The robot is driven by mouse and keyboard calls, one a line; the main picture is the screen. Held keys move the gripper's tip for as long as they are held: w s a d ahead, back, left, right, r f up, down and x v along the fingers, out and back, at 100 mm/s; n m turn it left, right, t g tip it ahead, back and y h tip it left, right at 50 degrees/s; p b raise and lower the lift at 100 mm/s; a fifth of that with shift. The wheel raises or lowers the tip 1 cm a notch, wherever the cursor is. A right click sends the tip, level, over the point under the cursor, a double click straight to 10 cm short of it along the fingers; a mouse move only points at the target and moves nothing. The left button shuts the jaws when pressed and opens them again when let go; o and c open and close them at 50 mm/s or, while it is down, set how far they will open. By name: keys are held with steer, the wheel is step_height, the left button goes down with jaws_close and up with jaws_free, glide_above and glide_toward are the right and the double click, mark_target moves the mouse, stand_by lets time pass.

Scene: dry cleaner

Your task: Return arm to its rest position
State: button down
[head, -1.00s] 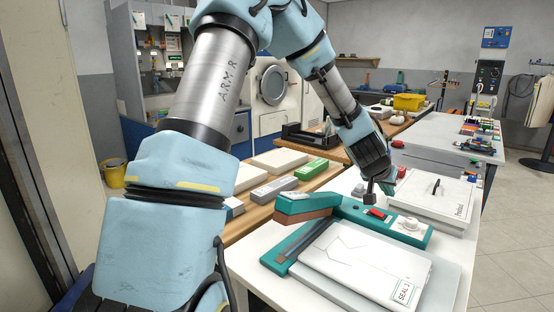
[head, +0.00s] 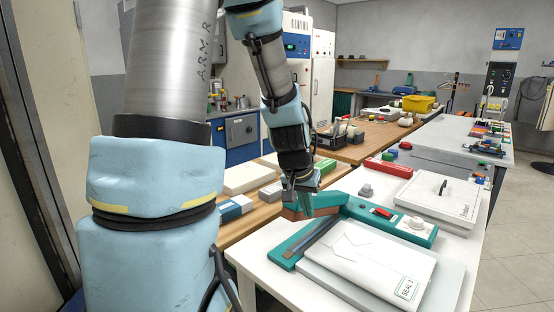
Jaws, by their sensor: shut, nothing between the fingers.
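My arm rises at the left and bends down over the workbench in the head view. My gripper (head: 303,205) points down, shut and empty, just above the hinge end of the teal bag sealer (head: 345,205). I cannot tell whether its tips touch the sealer. A white envelope marked SEAL (head: 368,262) lies on the sealer's grey plate.
A white lidded box (head: 438,197) stands behind the sealer at the right, with a small grey block (head: 366,190) and a red case (head: 388,167) nearby. A wooden counter (head: 352,150) holds a dark tray and a yellow bin (head: 418,103). Open floor lies at the right.

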steer(key=s+a+n+g+y, duration=0.1)
steer(key=s+a, duration=0.3)
steer(key=a, duration=0.3)
steer(key=s+a+n+g+y, duration=0.1)
steer(key=s+a+n, duration=0.1)
steer(key=s+a, duration=0.3)
steer(key=shift+s+a+r+n+y, duration=0.15)
steer(key=shift+a+r+n+y, duration=0.2)
steer(key=shift+a, duration=0.7)
